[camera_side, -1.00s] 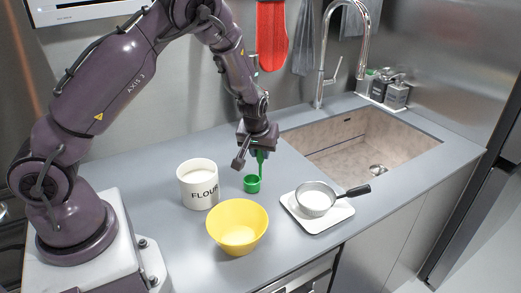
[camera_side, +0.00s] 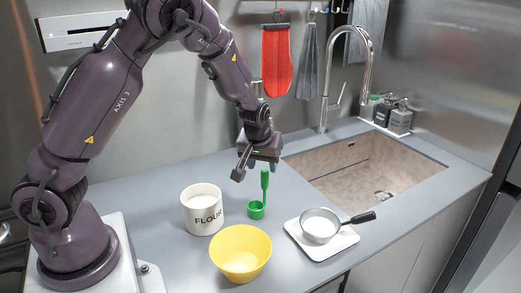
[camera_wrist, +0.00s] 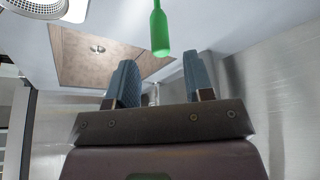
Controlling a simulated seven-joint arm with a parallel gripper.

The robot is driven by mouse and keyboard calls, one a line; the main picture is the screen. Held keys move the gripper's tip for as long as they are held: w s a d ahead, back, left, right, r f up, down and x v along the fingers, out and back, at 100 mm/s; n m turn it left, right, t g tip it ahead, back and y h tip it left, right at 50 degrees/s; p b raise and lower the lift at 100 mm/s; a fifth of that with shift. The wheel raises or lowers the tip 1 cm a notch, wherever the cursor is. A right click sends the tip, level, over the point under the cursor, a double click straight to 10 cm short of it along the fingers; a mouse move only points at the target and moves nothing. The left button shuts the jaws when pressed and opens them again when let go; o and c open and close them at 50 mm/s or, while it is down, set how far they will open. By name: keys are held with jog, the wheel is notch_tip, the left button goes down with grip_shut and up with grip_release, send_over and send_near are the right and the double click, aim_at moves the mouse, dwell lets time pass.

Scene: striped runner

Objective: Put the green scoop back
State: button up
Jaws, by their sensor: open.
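The green scoop (camera_side: 257,209) stands on the grey counter, right of the flour canister, its cup low and its long handle upright. In the wrist view the handle (camera_wrist: 159,30) points toward my gripper, its end just beyond the fingertips. My gripper (camera_side: 262,164) is open above the handle's end and holds nothing. Its two blue-grey fingers (camera_wrist: 157,66) are spread apart in the wrist view. The white canister (camera_side: 203,211) marked FLOUR is open at the top, with white contents.
A yellow bowl (camera_side: 241,254) stands in front of the canister. Behind are the sink (camera_side: 350,172) and tall tap (camera_side: 368,60). A red cloth (camera_side: 277,60) hangs on the wall.

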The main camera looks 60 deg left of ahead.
jog(key=s+d+r+m+t+h, duration=0.1)
jog(key=s+d+r+m, duration=0.3)
jog(key=s+r, duration=0.6)
jog(key=s+d+r+m+t+h, duration=0.1)
jog(key=s+d+r+m+h, duration=0.1)
jog(key=s+d+r+m, duration=0.3)
jog(key=s+d+r, duration=0.3)
jog(key=s+r, duration=0.1)
jog(key=s, duration=0.2)
jog(key=shift+s+r, duration=0.25)
jog(key=shift+r, duration=0.1)
